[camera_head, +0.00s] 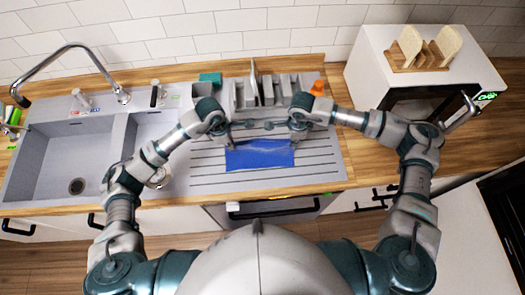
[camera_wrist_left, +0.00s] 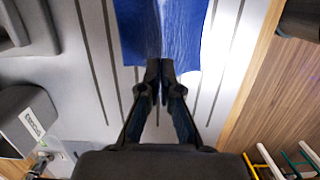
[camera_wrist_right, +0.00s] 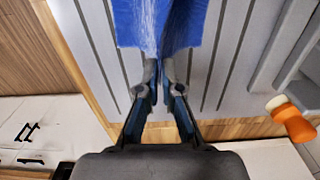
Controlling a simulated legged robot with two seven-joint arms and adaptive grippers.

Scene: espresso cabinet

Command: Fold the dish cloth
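The blue dish cloth (camera_head: 260,158) is on the grey ribbed drainboard, right of the sink basins. A paler strip runs along its far edge, between my grippers. My left gripper (camera_head: 230,144) is at its far left corner, with fingers together on the edge in the left wrist view (camera_wrist_left: 160,66). My right gripper (camera_head: 294,144) is at its far right corner, with fingers together on the edge in the right wrist view (camera_wrist_right: 158,68). The cloth (camera_wrist_left: 165,30) creases at the fingertips in both wrist views. How high the held edge is cannot be told.
A grey dish rack (camera_head: 265,92) stands behind the cloth. The sink basins (camera_head: 70,165) and a faucet (camera_head: 122,95) are at left. The drainboard in front of the cloth is clear.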

